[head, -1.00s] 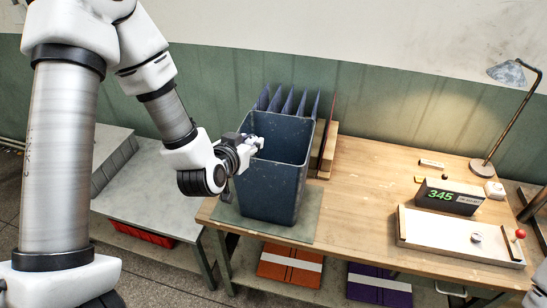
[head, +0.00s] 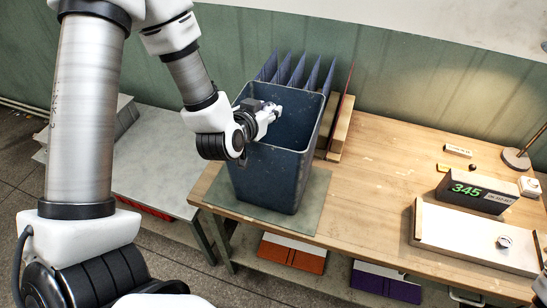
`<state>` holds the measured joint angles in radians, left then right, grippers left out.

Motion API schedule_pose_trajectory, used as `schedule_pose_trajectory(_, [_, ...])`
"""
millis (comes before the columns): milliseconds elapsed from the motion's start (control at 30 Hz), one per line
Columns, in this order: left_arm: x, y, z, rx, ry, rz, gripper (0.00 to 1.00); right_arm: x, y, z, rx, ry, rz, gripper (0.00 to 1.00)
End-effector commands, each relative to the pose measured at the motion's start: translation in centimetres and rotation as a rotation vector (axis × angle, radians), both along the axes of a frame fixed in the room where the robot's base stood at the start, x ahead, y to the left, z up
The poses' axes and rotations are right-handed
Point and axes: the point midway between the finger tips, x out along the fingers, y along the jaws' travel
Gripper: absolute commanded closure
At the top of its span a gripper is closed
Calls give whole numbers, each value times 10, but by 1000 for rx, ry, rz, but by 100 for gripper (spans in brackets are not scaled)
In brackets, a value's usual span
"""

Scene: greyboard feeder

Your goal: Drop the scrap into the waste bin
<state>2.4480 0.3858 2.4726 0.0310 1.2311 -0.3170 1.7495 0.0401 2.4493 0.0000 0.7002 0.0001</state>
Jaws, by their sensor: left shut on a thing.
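The waste bin (head: 265,180) is a tall, dark blue open box standing on a green mat (head: 318,205) at the left end of the wooden table. My left gripper (head: 274,110) reaches over the bin's left rim, with its fingers over the bin's opening. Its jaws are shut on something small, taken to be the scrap. The scrap itself cannot be made out from this angle.
Blue upright dividers (head: 297,72) stand in a wooden rack behind the bin. A display reading 345 (head: 472,192) and a white tray (head: 470,240) are at the right. The middle of the wooden table (head: 375,170) is clear. A grey bench (head: 155,180) stands at the left.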

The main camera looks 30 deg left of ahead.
Motion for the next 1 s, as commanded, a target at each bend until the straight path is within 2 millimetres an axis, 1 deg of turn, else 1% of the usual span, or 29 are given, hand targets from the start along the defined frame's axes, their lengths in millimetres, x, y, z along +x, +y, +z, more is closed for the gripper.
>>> schedule_pose_trajectory(167, [0, 0, 2, 0, -1, 0, 75, 0, 0, 2, 0, 0, 0, 60])
schedule_pose_trajectory(200, [0, 0, 2, 0, -1, 0, 55, 0, 0, 2, 0, 0, 0, 60])
schedule_pose_trajectory(233, [0, 0, 2, 0, -1, 0, 44, 0, 0, 2, 0, 1, 0, 60])
schedule_pose_trajectory(267, [0, 0, 2, 0, -1, 0, 36, 0, 0, 2, 0, 1, 0, 60])
schedule_pose_trajectory(567, [0, 0, 2, 0, -1, 0, 36, 0, 0, 2, 0, 0, 0, 60])
schedule_pose_trajectory(667, [1, 0, 11, 0, -4, 0, 36, 0, 0, 2, 0, 0, 0, 60])
schedule_pose_trajectory(767, [1, 0, 29, -1, -7, 0, 36, 0, 0, 2, 0, 0, 0, 60])
schedule_pose_trajectory(900, [2, 0, 64, 0, -8, 0, 36, 0, 0, 1, 0, 0, 0, 60])
schedule_pose_trajectory(1000, [2, 0, 84, 0, -6, 0, 36, 0, 0, 1, 0, 0, 0, 60])
